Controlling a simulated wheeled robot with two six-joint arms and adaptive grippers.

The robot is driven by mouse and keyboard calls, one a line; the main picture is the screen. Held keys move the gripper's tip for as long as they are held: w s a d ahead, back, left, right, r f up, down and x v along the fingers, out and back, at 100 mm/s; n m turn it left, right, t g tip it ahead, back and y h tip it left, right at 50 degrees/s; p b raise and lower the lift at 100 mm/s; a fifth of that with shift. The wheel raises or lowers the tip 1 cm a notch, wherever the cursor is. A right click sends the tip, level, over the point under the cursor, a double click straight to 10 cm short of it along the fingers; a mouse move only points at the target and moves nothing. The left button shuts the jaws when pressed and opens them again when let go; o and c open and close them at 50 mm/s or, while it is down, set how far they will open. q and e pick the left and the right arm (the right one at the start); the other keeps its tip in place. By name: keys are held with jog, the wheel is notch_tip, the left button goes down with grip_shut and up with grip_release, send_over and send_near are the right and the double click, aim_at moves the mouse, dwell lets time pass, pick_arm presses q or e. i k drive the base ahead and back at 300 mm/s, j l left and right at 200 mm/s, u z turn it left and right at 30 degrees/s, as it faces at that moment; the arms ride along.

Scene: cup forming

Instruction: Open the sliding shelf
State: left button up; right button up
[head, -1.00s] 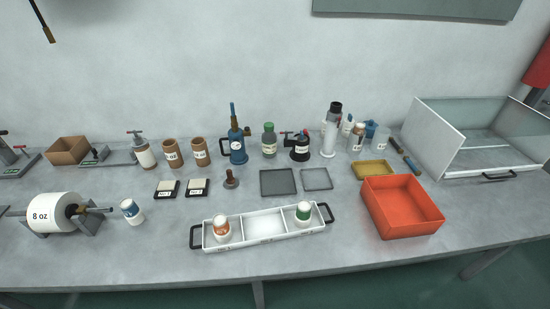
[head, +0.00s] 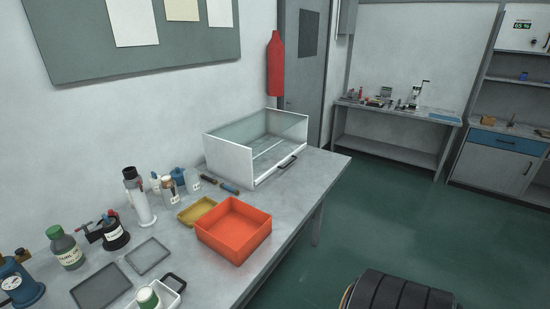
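A white-framed box with clear glass panels (head: 229,156) stands at the far right end of the long table in the head view. The front appears in line with the box walls, so the sliding shelf looks pushed in. Neither of my grippers is in view, and nothing touches the handle.
An orange bin (head: 234,232) and a yellow tray (head: 197,211) stand left of the box. Bottles and small tools fill the table's left part. Green floor (head: 390,220) lies open to the right. A second workbench (head: 395,118) and a cabinet with a blue drawer (head: 508,143) stand beyond.

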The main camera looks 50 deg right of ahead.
aim_at(270, 153)
jog(key=z, duration=1.8)
jog(key=i+l+u, duration=0.15)
jog(key=u, duration=0.2)
jog(key=i+l+u, duration=0.15)
jog(key=u, duration=0.2)
jog(key=i+l+u, duration=0.15)
jog(key=u, duration=0.15)
jog(key=l, duration=0.1)
